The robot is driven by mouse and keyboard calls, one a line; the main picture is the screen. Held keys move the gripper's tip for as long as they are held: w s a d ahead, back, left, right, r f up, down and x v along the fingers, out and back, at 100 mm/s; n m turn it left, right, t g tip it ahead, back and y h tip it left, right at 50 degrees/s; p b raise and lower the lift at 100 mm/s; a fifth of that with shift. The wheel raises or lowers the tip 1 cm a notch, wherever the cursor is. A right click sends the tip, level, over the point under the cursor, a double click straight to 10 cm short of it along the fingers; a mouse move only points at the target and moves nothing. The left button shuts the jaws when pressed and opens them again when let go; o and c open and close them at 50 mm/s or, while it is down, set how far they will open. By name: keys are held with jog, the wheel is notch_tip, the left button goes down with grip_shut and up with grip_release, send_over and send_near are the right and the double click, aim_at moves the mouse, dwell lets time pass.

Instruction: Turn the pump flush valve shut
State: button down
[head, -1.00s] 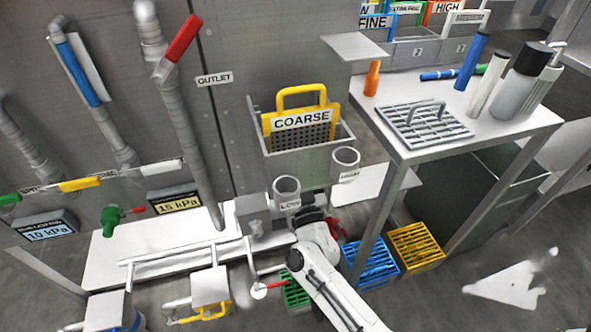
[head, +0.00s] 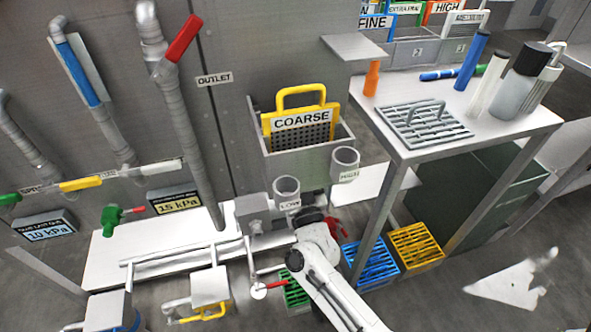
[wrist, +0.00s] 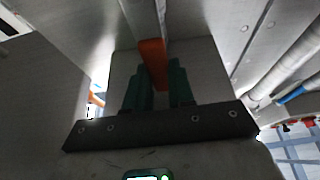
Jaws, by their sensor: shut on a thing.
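In the wrist view an orange-red lever bar (wrist: 152,62) runs down from the top between the two dark green fingers of my gripper (wrist: 158,74). The fingers are closed on its sides. A grey box-like face stands behind it. I take this bar to be the flush valve's handle, but no label on it is readable. In the head view my arm reaches up from the bottom edge to beside the pump cups, and its own wrist hides the fingers. A red part (head: 339,229) shows just right of my wrist; I cannot tell whether it belongs to the valve.
The LOW cup (head: 287,190) and HIGH cup (head: 345,162) stand close to my wrist. A COARSE screen (head: 302,121) sits in a grey bin behind. A table leg (head: 377,225), blue crate (head: 371,263) and yellow crate (head: 416,246) are to the right. Floor at far right is mostly clear.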

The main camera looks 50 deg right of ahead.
jog(key=shift+d+r+m, duration=0.1)
jog(key=shift+d+m, duration=0.05)
jog(key=shift+m, duration=0.15)
jog(key=s+d+f+m+g+h+p, duration=0.1)
jog(key=s+d+f+m+g+p, duration=0.1)
jog(key=m, duration=0.9)
jog(key=s+d+f+m+g+h+p, duration=0.1)
jog(key=d+f+m+g+p, duration=0.3)
jog(key=m, duration=0.7)
jog(key=shift+s+d+f+g+p, duration=0.2)
jog(key=shift+s+f+g+p, duration=0.35)
jog(key=shift+f+g+p, duration=0.65)
jog(key=shift+r, duration=0.25)
jog(key=c, duration=1)
grip_release()
jog(key=shift+d+f+g, duration=0.1)
jog(key=shift+g, duration=0.2)
jog(key=shift+o, duration=0.2)
jog(key=shift+s, duration=0.1)
